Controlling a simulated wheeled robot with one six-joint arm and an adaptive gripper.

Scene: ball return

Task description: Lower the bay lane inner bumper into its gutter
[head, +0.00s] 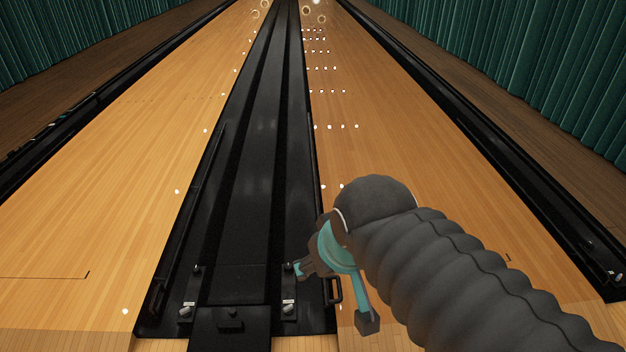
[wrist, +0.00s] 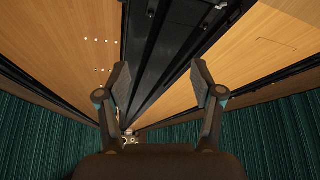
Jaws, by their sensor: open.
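A black divider (head: 240,200) runs between two wooden lanes. A thin black bumper rail (head: 203,185) lies along its left side, with a loop handle (head: 157,293) at the near end. A matching handle (head: 334,291) is at the near right end; the rail there is partly hidden by my arm. I cannot tell which lane is the bay lane. My gripper (head: 301,268) is open and empty, above the divider's near right end, beside the right lever fitting (head: 289,303). In the wrist view my gripper (wrist: 160,84) has its fingers spread around empty space, with the divider (wrist: 160,55) beyond.
A left lever fitting (head: 187,305) and a black block (head: 230,325) stand at the divider's near end. The left lane (head: 120,150) and right lane (head: 400,130) are clear nearby. Green curtains (head: 560,60) and black outer gutters (head: 520,180) border the lanes.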

